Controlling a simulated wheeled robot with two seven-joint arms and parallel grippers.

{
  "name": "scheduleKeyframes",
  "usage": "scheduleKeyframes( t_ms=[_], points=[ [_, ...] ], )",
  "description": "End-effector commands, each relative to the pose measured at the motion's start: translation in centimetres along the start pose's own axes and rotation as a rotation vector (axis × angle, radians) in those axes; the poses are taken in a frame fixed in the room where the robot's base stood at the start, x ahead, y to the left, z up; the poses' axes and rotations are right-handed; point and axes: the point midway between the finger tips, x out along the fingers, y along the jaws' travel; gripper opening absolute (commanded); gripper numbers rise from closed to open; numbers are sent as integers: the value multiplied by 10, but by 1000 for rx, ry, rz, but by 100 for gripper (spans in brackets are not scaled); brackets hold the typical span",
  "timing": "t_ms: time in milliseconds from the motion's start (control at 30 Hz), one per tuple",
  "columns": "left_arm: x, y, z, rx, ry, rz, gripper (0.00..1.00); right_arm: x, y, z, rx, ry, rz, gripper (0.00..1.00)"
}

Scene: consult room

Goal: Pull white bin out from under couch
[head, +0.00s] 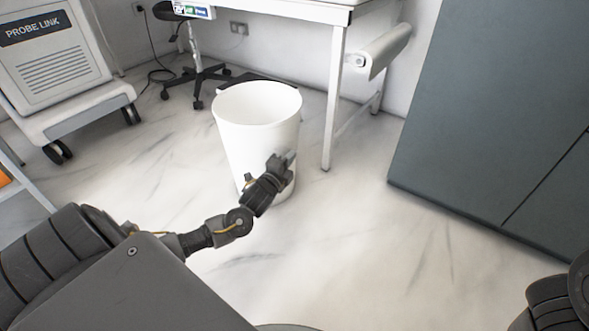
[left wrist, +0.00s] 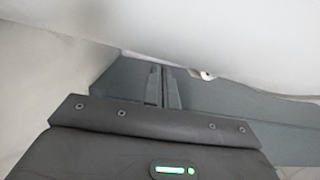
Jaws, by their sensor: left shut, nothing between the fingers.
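The white bin (head: 240,141) stands upright and open-topped on the floor in the head view. Its base is nearer to me than the foot of the couch's front leg, just left of that leg. The white couch (head: 335,75) stands behind it. My left gripper (head: 287,158) is in front of the bin's lower right side and covers part of it; I cannot tell if they touch. Its fingers are shut and empty in the left wrist view (left wrist: 163,86), with a white surface, probably the bin, filling the top. Only part of my right arm shows, without its gripper.
A grey cabinet (head: 475,110) stands at the right. A wheeled machine marked PROBE LINK (head: 62,70) is at the left. A black wheeled stool base (head: 197,75) and a paper roll (head: 385,50) are near the couch. The marble floor right of the bin is clear.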

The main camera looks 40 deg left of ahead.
Motion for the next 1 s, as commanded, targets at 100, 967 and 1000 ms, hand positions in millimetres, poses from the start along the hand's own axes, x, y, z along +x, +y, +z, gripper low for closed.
scheduleKeyframes(
  t_ms=[100, 967, 1000],
  points=[
    [1, 0, 4, 1, 0, -1, 0, -3, 0, -1, 0, 0, 1, 0],
    [6, -1, 25, -1, -3, -1, 0, 18, 0, 6, 2, 0, -7, 0],
    [6, -1, 25, -1, -3, -1, 0, 18, 0, 6, 2, 0, -7, 0]
  ],
)
